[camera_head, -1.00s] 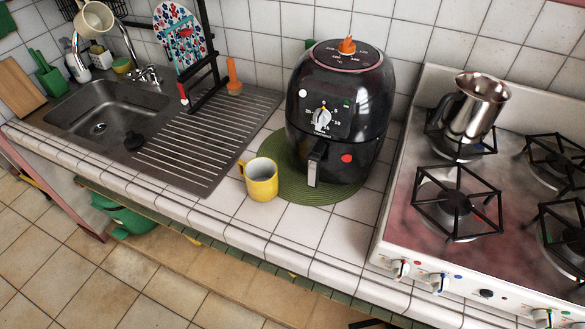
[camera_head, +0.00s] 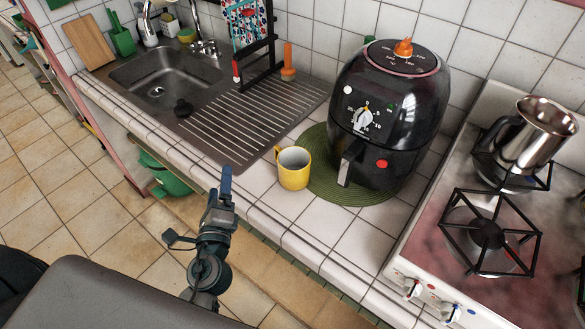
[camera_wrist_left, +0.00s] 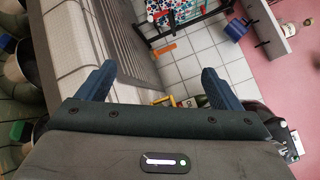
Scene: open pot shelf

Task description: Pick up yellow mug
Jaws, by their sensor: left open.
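The yellow mug (camera_head: 294,171) stands upright on the white tiled counter, at the left edge of the round green mat (camera_head: 318,188). Its handle points left and its inside is pale. My left gripper (camera_head: 226,180) is to the left of the mug and apart from it, near the counter's front edge, with nothing held. In the left wrist view the two blue fingers are spread wide, and the left gripper (camera_wrist_left: 160,84) is open and empty. A yellow piece of the mug (camera_wrist_left: 163,101) shows just beyond the gripper body, which hides the rest. My right gripper is not in view.
A black air fryer (camera_head: 388,118) stands on the mat, close behind and right of the mug. A stove (camera_head: 440,262) with a metal pot (camera_head: 540,132) is at the right. A sink (camera_head: 165,82) with a drainboard (camera_head: 255,118) is at the left. Counter tiles before the mug are clear.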

